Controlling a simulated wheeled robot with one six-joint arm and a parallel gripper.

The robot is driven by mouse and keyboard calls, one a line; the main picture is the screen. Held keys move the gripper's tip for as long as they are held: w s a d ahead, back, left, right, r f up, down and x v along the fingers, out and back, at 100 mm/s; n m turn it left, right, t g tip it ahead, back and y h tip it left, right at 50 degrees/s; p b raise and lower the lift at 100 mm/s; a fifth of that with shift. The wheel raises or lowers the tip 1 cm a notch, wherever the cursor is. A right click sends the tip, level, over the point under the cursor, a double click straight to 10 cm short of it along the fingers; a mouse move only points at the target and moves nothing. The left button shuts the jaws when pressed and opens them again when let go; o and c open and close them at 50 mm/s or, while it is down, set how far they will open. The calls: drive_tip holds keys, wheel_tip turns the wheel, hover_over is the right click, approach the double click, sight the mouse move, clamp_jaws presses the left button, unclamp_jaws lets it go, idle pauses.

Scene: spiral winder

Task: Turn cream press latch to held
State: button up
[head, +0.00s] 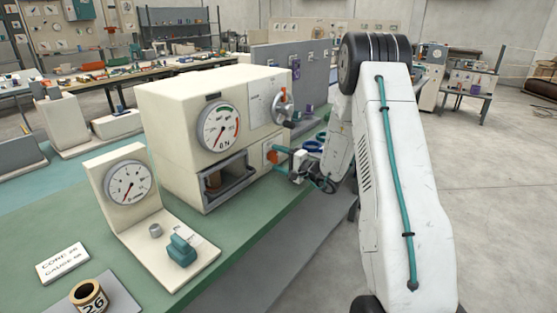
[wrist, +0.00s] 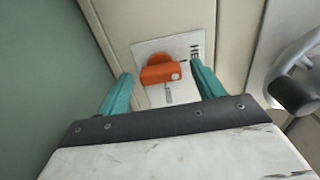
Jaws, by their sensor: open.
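The cream press (head: 182,105) stands on the green bench, with a round dial on its front and a dark opening below. Its orange latch (wrist: 162,72) sits on a pale label plate (wrist: 184,47) on the press's side; the label's text is partly hidden. In the head view the latch (head: 271,153) is small, beside my gripper. My gripper (wrist: 160,85) is open, with one teal finger to each side of the latch. Both fingers look apart from it.
A handwheel (head: 282,108) sits on the press above the latch; its grey rim (wrist: 300,60) shows at the right of the wrist view. A small gauge stand (head: 128,185) with a teal knob (head: 181,249) is at front left. Open floor lies to the right.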

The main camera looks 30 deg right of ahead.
drive_tip(key=v, duration=0.7)
drive_tip(key=shift+s, duration=0.15)
drive_tip(key=shift+r, duration=0.1)
drive_tip(key=s+a+r+n+g+y, duration=0.2)
drive_tip(key=a+r+n+g+y, duration=0.15)
drive_tip(key=a+r, duration=0.4)
drive_tip(key=s+a+r+n+g+y, duration=0.3)
drive_tip(key=a+r+g, duration=0.1)
drive_tip(key=a, duration=0.6)
drive_tip(key=s+a+r+n+g, duration=0.4)
drive_tip(key=s+a+g, duration=0.2)
drive_tip(key=s+a, duration=0.4)
drive_tip(key=s+a+r+n+g+h, duration=0.1)
drive_tip(key=s+g+h, duration=0.15)
drive_tip(key=s, duration=0.45)
drive_tip(key=s+a+n+g+h, duration=0.1)
drive_tip(key=s+a+n+h, duration=0.15)
drive_tip(key=s, duration=0.45)
drive_tip(key=s+d+t+h, duration=0.1)
drive_tip(key=s+d+h, duration=0.5)
drive_tip(key=s, duration=0.3)
drive_tip(key=shift+d+r+h, duration=0.35)
drive_tip(key=shift+r+h, duration=0.1)
drive_tip(key=shift+h, duration=0.4)
